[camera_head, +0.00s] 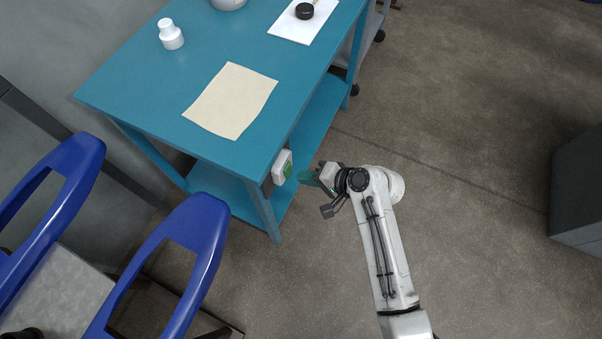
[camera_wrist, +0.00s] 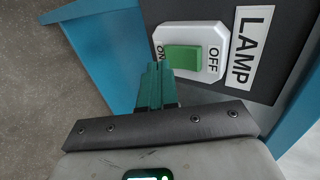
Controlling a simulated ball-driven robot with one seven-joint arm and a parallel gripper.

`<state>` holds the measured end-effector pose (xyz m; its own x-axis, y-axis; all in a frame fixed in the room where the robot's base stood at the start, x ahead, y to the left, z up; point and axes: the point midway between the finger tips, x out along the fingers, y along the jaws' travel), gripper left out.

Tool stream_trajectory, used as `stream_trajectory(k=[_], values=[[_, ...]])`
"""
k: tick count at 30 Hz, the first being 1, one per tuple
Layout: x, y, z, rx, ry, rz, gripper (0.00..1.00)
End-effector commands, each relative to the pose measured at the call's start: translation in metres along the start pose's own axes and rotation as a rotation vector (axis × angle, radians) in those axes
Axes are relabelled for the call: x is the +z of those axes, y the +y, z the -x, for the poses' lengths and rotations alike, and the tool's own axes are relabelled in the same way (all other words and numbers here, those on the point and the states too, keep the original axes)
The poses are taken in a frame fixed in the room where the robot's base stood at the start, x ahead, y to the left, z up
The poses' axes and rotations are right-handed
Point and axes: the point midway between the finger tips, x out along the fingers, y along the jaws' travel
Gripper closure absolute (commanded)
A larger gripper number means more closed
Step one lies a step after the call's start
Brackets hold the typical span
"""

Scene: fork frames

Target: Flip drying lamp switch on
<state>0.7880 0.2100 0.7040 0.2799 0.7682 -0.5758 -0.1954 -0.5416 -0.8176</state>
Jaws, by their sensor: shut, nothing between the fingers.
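The lamp switch is a white box with a green rocker (camera_wrist: 183,58), fixed to a dark panel on the side of the teal table. In the wrist view, ON is printed at its left end and OFF at its right end, beside a LAMP label (camera_wrist: 249,46). I cannot tell which way the rocker is tilted. The switch box (camera_head: 282,167) also shows small in the head view. My gripper (camera_wrist: 154,72) is shut and empty, its green fingertips near the ON end of the switch. I cannot tell whether they touch it. In the head view my gripper (camera_head: 303,177) is just right of the switch.
The teal table (camera_head: 160,75) carries a cream sheet (camera_head: 231,100), a white bottle (camera_head: 170,34) and a dark round jar (camera_head: 304,11) on a white sheet. Blue chair-like frames (camera_head: 190,235) stand at the lower left. The floor right of my arm is clear up to a grey cabinet (camera_head: 578,195).

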Motion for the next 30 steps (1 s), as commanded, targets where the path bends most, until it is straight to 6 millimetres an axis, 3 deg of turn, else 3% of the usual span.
stream_trajectory(k=[7, 30], values=[[0.001, -0.008, -0.015, 0.001, -0.002, 0.000, 1.00], [0.000, -0.011, -0.018, 0.000, -0.001, -0.001, 1.00]])
